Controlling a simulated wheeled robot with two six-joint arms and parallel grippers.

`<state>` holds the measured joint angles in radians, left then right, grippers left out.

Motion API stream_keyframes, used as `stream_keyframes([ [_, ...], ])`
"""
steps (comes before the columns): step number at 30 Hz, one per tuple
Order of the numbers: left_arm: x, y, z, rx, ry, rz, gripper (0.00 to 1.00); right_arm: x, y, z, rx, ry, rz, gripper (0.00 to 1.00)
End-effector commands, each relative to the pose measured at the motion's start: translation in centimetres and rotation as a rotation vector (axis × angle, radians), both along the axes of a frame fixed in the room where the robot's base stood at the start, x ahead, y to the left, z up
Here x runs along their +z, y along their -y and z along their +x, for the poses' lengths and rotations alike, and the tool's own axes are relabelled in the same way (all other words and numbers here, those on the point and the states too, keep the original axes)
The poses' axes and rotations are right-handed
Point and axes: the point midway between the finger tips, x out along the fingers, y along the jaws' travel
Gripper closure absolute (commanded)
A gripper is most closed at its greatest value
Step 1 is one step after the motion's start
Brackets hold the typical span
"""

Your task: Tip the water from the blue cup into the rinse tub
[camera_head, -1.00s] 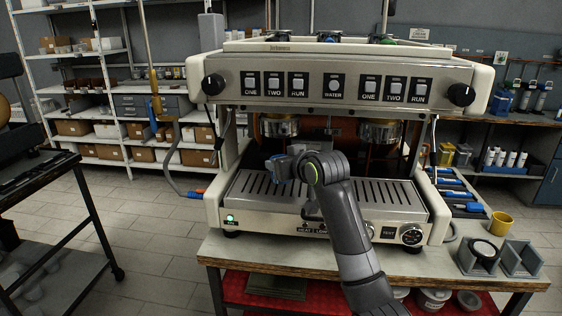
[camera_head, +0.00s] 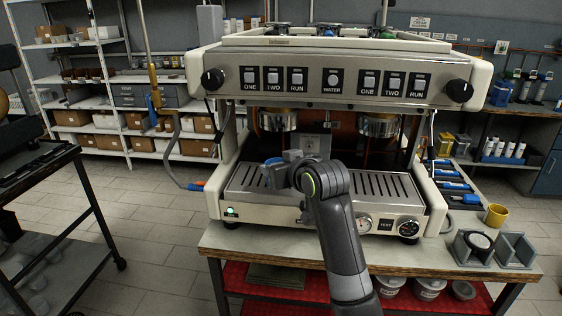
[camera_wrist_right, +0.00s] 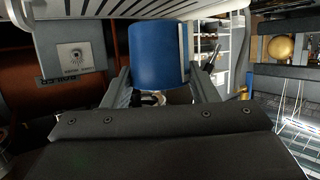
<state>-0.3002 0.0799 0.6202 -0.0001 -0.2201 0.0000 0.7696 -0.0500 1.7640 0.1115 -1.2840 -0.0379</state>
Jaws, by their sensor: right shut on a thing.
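A blue cup (camera_wrist_right: 157,58) is between the two fingers of my right gripper (camera_wrist_right: 160,82), which is shut on it. In the head view only a small blue part of the cup (camera_head: 269,163) shows. My right gripper (camera_head: 280,172) is at the left-middle of the machine's drip tray, in front of the left brew head. The inside of the cup and its water are hidden. I cannot tell which container is the rinse tub; round tubs (camera_head: 430,287) sit low at the right, under the counter. My left gripper is not in view.
A large two-head boiler machine (camera_head: 332,80) stands on the counter, its slatted drip tray (camera_head: 385,186) below the heads. A yellow mug (camera_head: 496,215) and grey holders (camera_head: 516,250) stand at the right. A dark cart (camera_head: 60,165) is at the left. Open floor lies between.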

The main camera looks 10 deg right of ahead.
Motion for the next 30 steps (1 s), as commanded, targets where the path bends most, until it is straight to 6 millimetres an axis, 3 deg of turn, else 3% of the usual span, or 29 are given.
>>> stream_keyframes([
  [30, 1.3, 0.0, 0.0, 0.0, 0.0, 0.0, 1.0, 0.1, -1.7, -5.9, -0.001, 0.0, 0.002, 0.73],
])
